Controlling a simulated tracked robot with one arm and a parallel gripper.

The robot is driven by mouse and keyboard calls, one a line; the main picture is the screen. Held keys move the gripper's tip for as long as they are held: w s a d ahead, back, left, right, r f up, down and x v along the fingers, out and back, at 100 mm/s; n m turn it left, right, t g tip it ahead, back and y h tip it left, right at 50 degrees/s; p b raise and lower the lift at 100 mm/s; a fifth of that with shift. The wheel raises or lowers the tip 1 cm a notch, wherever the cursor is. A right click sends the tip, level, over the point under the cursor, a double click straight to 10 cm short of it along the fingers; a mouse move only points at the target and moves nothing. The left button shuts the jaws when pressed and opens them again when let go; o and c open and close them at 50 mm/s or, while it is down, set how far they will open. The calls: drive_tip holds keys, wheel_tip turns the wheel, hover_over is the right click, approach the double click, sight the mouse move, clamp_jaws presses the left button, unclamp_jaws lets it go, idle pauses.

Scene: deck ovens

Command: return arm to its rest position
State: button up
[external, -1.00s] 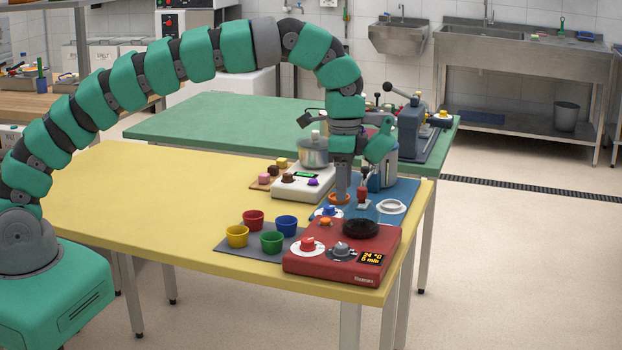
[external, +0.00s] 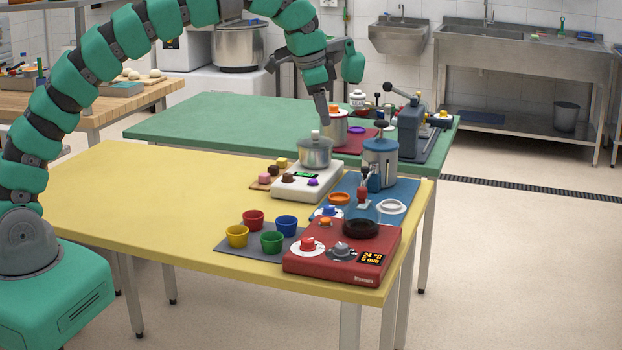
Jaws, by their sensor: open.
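My gripper (external: 321,110) hangs from the green segmented arm, fingers pointing down, in the upper middle of the external view. My arm arches up from the base at the left, and the top of the arch is cut off by the upper edge of the picture.
Below on the yellow table (external: 130,200) stand a white scale with a steel pot (external: 314,152), a blue-lidded canister (external: 380,165), a red hot plate (external: 345,250) and several coloured cups (external: 271,241). A lever press (external: 415,130) stands at the right. The yellow table's left part is clear.

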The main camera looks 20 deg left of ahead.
drive_tip(key=w+a+r+n+t, duration=0.3)
drive_tip(key=w+a+r, duration=0.2)
drive_tip(key=a+r, duration=0.6)
drive_tip(key=w+a+r+n+t, duration=0.3)
drive_tip(key=w+a+r, duration=0.1)
drive_tip(key=a+r, duration=0.75)
drive_tip(key=s+a+r+n+t, duration=0.2)
drive_tip(key=a+r, duration=0.3)
drive_tip(key=a, duration=0.4)
drive_tip(key=s+a+r+n+t+y, duration=0.1)
drive_tip(key=s+a+r+n+t, duration=0.1)
drive_tip(key=s+a+r, duration=0.3)
drive_tip(key=s+a+r+n+t, duration=0.2)
drive_tip(key=s+a+r, duration=0.2)
drive_tip(key=a, duration=0.9)
wheel_tip(320, 180, up, 2)
drive_tip(key=shift+s+a+r+n+t+y+b, duration=0.1)
drive_tip(key=shift+s+a+n+t+y+b, duration=0.1)
drive_tip(key=shift+n+t+y+b, duration=0.15)
